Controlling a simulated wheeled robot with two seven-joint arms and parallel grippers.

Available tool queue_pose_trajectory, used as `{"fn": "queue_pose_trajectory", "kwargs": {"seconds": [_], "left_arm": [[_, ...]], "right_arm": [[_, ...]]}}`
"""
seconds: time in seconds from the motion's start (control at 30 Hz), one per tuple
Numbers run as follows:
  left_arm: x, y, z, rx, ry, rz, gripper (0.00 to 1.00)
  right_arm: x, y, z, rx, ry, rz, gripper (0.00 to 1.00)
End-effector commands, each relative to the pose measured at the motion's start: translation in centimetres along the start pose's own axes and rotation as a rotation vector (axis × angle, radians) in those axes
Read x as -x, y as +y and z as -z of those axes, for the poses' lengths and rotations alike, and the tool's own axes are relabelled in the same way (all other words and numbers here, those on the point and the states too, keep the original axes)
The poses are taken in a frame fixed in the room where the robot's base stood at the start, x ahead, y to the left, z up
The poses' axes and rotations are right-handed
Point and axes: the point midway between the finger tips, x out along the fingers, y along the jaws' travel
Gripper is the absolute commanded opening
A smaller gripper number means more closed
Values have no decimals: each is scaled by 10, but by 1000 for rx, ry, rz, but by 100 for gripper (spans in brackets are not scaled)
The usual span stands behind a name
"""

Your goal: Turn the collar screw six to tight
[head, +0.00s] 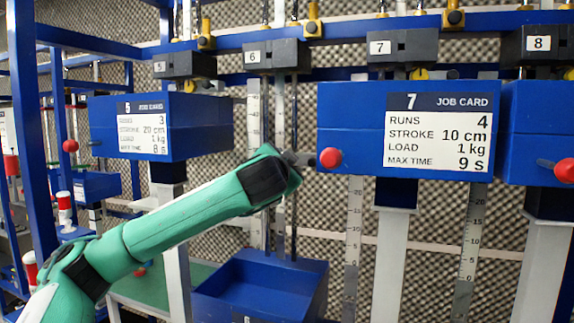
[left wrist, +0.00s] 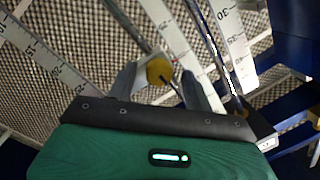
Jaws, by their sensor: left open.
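The block numbered 6 (head: 275,56) hangs from the blue rail in the head view, above two thin rods and a ruler strip. My left gripper (head: 299,158) reaches in front of these rods from the lower left. Its wrist hides part of them, and I cannot make out the collar screw there. In the left wrist view my left gripper (left wrist: 161,82) is open, with a finger on each side of a round yellow screw knob (left wrist: 159,70) by a rod. I cannot tell whether either finger touches it. My right gripper is not in view.
A blue box with job card 7 (head: 350,105) and its red knob (head: 330,158) stand close right of my gripper. The job card 5 box (head: 205,128) is on the left. A blue tray (head: 262,285) is below. Ruler strips (left wrist: 232,42) run near the fingers.

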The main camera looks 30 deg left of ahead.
Motion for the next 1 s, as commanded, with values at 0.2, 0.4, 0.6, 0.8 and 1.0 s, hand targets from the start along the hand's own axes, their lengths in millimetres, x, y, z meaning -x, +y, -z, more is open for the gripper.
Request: {"fn": "queue_pose_trajectory", "kwargs": {"seconds": [0.2, 0.4, 0.6, 0.8, 1.0], "left_arm": [[46, 4, -4, 1, 6, 1, 51], [91, 2, -2, 0, 6, 2, 51], [119, 1, -1, 1, 4, 1, 51], [127, 0, -1, 0, 1, 1, 51], [127, 0, -1, 0, 1, 1, 51]], "right_arm": [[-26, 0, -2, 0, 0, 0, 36], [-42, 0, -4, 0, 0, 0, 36], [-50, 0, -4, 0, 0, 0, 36], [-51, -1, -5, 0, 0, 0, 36], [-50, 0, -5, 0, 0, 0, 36]]}}
